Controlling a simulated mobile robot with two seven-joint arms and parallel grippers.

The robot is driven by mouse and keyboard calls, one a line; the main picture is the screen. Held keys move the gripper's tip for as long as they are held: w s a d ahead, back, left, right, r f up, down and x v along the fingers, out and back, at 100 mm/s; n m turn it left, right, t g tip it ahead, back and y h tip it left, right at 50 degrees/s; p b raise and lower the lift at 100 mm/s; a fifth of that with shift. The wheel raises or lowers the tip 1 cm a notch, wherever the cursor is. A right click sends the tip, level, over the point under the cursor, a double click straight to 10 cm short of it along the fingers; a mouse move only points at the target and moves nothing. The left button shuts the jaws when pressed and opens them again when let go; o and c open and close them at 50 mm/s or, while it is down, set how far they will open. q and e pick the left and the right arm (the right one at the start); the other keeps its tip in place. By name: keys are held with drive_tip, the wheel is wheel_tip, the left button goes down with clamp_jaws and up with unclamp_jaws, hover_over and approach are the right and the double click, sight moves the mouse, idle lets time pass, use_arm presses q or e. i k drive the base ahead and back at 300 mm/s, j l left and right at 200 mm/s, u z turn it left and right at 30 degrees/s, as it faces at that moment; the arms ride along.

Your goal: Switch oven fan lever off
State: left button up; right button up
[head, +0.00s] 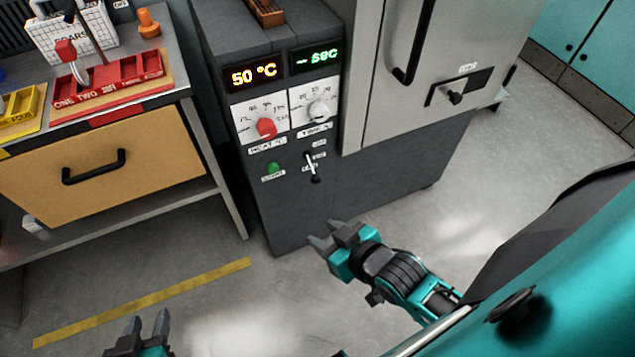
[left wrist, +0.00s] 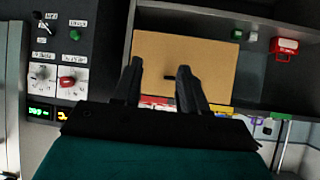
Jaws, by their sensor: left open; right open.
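The lever also shows in the left wrist view (left wrist: 46,22), where the scene is upside down. My right gripper (head: 330,238) is open and empty, below the lever and apart from it. My left gripper (head: 148,326) is open and empty at the bottom of the head view. Its fingers in the left wrist view (left wrist: 158,68) point towards the drawer front.
The oven panel has a red knob (head: 266,127), a white knob (head: 319,111), a green button (head: 272,168) and lit displays. The oven door handle (head: 411,45) stands out above. A bench with a tan drawer (head: 105,170) is at the left. The floor in front is clear.

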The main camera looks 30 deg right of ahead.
sight(316, 179)
drive_tip(key=i+j+z, duration=0.1)
drive_tip(key=i+j, duration=0.2)
drive_tip(key=i, duration=0.2)
drive_tip(key=z, duration=1.8)
